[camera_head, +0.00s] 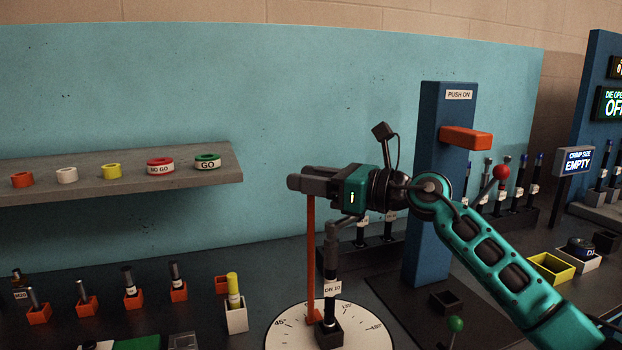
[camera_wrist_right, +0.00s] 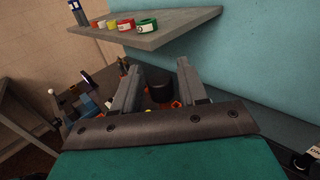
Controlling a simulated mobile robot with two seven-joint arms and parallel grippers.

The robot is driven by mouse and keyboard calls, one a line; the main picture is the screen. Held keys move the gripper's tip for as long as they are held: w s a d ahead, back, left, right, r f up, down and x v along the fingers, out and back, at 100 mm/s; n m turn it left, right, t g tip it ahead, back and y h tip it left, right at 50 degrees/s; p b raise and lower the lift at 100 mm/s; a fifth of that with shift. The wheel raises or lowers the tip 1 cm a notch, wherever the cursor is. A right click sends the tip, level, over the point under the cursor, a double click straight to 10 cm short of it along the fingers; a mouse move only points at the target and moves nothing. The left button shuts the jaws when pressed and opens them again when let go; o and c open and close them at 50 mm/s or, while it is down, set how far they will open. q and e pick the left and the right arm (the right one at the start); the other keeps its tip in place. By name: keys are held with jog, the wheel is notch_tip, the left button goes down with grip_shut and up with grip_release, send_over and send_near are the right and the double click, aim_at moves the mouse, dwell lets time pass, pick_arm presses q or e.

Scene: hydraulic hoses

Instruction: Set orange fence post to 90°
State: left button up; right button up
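The orange fence post (camera_head: 311,255) stands upright on a white round dial (camera_head: 285,335) marked 45°, 135° and 180°. Its foot is near the dial's middle, toward the 45° side. My right gripper (camera_head: 293,183) is level above the post, and its fingers cover the post's top in the head view. A grey bent fitting labelled DN 10 (camera_head: 332,265) stands in a black block beside the post. My left gripper is out of view.
A grey shelf (camera_head: 110,192) with coloured rings is at the left. A blue column (camera_head: 432,180) with an orange bar (camera_head: 466,138) stands behind my right arm. Several small orange holders with fittings line the bench at left. Hose fittings stand in racks behind the dial.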

jog(key=shift+o, duration=0.5)
jog(key=shift+s+d, duration=0.1)
jog(key=shift+d, duration=0.2)
jog(key=b+v, duration=0.2)
jog(key=v, duration=1)
jog(key=shift+s, duration=0.15)
jog(key=shift+d, duration=0.1)
